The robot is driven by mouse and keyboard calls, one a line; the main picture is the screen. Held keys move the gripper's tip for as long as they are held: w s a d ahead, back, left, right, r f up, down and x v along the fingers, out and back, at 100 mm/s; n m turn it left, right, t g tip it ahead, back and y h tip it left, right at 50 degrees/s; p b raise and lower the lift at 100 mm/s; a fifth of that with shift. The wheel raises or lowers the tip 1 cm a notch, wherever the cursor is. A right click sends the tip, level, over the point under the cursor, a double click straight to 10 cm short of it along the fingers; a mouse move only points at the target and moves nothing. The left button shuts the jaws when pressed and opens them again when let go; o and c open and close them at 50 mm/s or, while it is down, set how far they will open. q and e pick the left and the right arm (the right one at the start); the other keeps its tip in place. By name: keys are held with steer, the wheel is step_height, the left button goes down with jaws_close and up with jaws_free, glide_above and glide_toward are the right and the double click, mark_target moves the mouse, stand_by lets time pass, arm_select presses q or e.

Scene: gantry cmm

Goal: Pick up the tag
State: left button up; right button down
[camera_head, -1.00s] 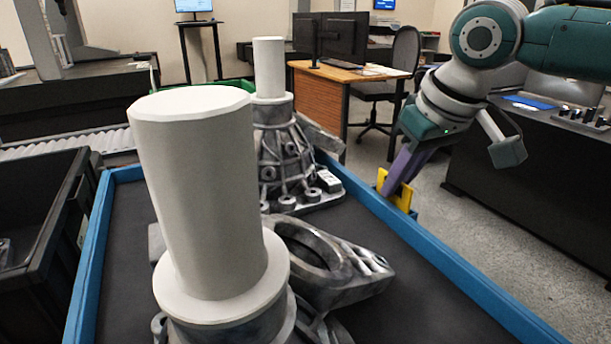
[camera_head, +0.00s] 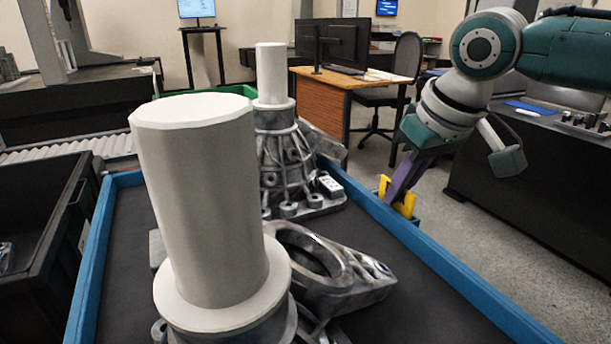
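A yellow piece (camera_head: 408,204), which may be the tag, is at the outer right side of the blue-rimmed tray, by a small blue part. My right gripper (camera_head: 400,186) reaches down to it from the upper right. Its purple fingers overlap the yellow piece and hide part of it. Only one finger outline is clear, so I cannot tell whether they are closed on it. My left gripper is not in view.
The blue-rimmed tray (camera_head: 458,277) holds grey metal castings (camera_head: 345,277). Tall white cylinders (camera_head: 203,205) stand on two of them. A small white block (camera_head: 330,184) sits by the far casting. A black bin (camera_head: 30,215) is at left. Open floor lies right of the tray.

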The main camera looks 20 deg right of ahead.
steer(key=shift+r, duration=0.1)
step_height(320, 180, up, 24)
steer(key=p, duration=1)
steer(key=shift+r, duration=0.15)
